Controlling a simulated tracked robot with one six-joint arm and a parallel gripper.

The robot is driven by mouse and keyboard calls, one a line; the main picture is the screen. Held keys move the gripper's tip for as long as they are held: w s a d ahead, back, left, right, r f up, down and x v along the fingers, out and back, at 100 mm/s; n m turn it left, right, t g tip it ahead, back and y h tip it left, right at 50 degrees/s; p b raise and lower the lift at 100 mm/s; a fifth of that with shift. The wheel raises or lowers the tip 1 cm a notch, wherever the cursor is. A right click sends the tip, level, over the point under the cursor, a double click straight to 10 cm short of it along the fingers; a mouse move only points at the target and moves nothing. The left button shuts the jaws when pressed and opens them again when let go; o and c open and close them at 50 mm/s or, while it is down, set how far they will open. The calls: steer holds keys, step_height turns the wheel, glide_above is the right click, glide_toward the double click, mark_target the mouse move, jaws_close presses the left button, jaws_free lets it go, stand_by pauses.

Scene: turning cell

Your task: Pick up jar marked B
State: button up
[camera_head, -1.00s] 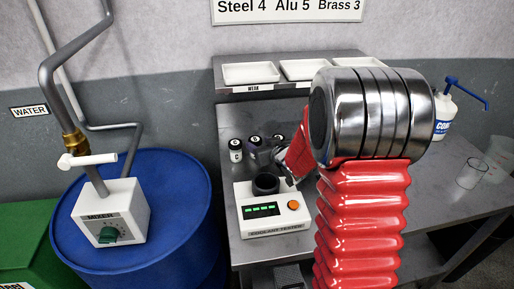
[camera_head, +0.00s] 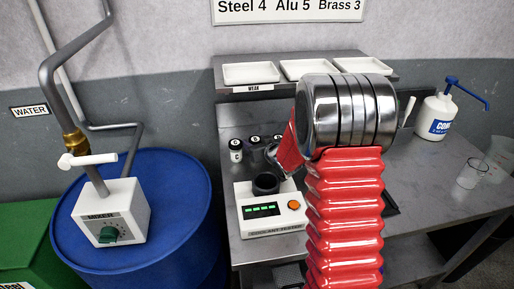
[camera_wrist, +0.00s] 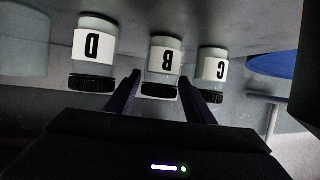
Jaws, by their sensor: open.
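The jar marked B (camera_wrist: 164,58) is a small white jar with a black lid. In the wrist view, which shows the labels upside down, it stands in the middle, between the jar marked D (camera_wrist: 97,50) and the jar marked C (camera_wrist: 212,68). My gripper (camera_wrist: 161,76) is open and empty. Its two dark fingers point toward jar B, one to each side of its lid as seen in the wrist view; I cannot tell the remaining gap. In the head view my gripper (camera_head: 273,155) is partly hidden by my red arm, close to the jars.
The coolant tester (camera_head: 271,209) with its dark cup stands just in front of the jars. White trays (camera_head: 250,73) sit on the shelf behind. A blue drum (camera_head: 172,240) with the mixer box is at left. A white pump bottle (camera_head: 437,116) and clear beakers (camera_head: 470,174) are at right.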

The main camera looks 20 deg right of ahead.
steer(key=shift+c, duration=0.5)
steer(key=c, duration=0.7)
steer(key=shift+c, duration=0.2)
step_height(320, 180, up, 10)
stand_by(0.6)
